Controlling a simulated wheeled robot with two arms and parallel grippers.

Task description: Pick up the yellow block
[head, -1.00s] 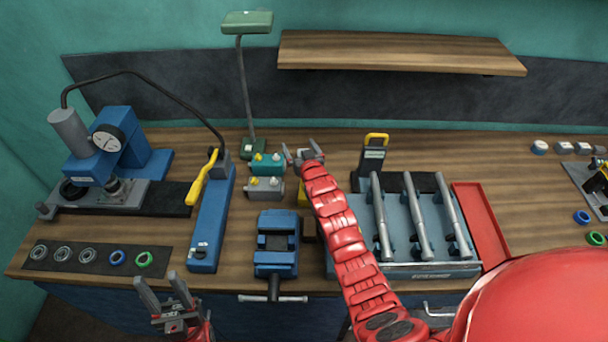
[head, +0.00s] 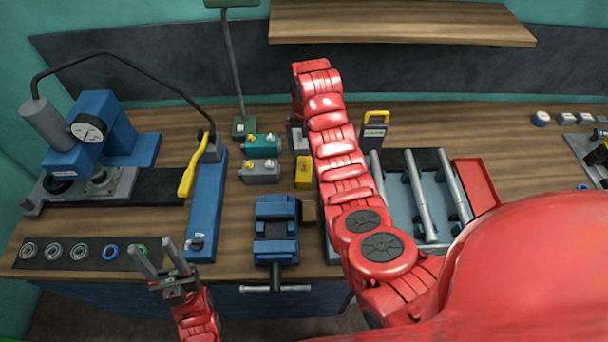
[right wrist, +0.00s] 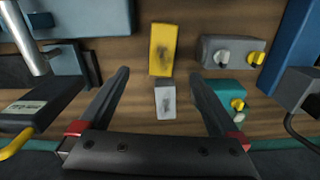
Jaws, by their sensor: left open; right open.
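The yellow block (head: 304,172) stands on the wooden bench behind the blue vise, just left of my right arm. In the right wrist view the yellow block (right wrist: 162,48) lies ahead of my right gripper (right wrist: 160,76), centred between the fingertips and apart from them. That gripper is open and empty. A pale grey block (right wrist: 165,102) is on the bench between its fingers in the picture, nearer the palm. In the head view my right arm largely hides the right gripper. My left gripper (head: 152,248) is open and empty at the front edge of the bench.
A grey box (head: 260,171) and a teal box (head: 261,144) with knobs stand left of the yellow block. The blue vise (head: 276,232) and a brown block (head: 309,212) are in front. A rack with metal bars (head: 418,200) is to the right.

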